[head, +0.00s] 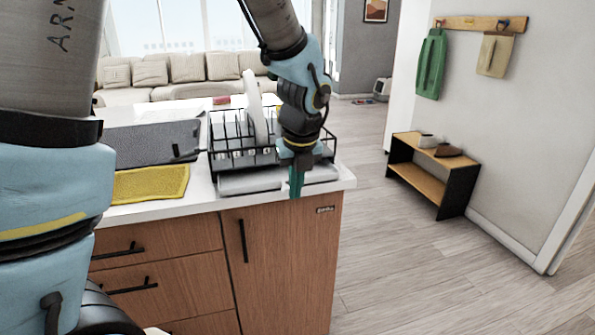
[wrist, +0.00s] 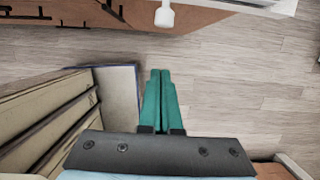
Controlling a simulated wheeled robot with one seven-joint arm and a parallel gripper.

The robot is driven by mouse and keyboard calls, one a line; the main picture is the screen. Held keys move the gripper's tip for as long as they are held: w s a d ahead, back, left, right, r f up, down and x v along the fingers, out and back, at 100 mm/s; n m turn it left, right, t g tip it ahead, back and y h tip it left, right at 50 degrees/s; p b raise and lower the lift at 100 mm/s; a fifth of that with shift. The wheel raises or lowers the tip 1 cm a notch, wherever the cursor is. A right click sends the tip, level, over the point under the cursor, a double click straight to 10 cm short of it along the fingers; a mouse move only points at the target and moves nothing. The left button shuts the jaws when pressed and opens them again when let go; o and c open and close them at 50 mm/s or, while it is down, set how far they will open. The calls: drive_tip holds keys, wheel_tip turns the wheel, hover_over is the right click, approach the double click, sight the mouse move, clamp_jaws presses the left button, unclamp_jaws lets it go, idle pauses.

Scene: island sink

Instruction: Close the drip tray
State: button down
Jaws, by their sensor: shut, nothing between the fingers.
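The drip tray (head: 250,182) is a flat, light grey tray under the front of the black wire dish rack (head: 216,160) on the island counter. Its front part sticks out from under the rack, close to the counter's front edge. My gripper (head: 296,190) has green fingers, shut and empty, pointing down just in front of the tray. It hides part of the tray's front; I cannot tell if it touches the tray. The shut fingers also show in the wrist view (wrist: 157,100), over the floor, where I cannot make out the tray.
A white plate (head: 254,105) stands upright in the rack. A yellow cloth (head: 150,184) and a dark grey mat (head: 150,143) lie to its left. Wooden cabinet doors (head: 280,260) are below the counter. The floor to the right is open, before a low shoe bench (head: 420,185).

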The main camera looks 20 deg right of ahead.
sight(279, 174)
drive_tip(key=shift+w+d+f+p, duration=0.1)
drive_tip(key=shift+w+f+p, duration=0.3)
drive_tip(key=shift+w, duration=0.4)
drive_tip(key=shift+w+d+f+p, duration=0.1)
drive_tip(key=shift+w+f+p, duration=0.15)
drive_tip(key=shift+w+f, duration=0.4)
drive_tip(key=shift+w+d+f+p, duration=0.1)
drive_tip(key=shift+w+f+p, duration=0.25)
drive_tip(key=shift+w, duration=0.55)
drive_tip(key=w+p, duration=0.1)
drive_tip(key=w, duration=0.2)
drive_tip(key=w+p, duration=0.1)
drive_tip(key=w, duration=0.2)
drive_tip(key=w+d+p, duration=0.1)
drive_tip(key=w+p, duration=0.1)
drive_tip(key=w, duration=0.1)
drive_tip(key=shift+r, duration=0.1)
drive_tip(key=shift+w+d, duration=0.1)
drive_tip(key=shift+w, duration=0.35)
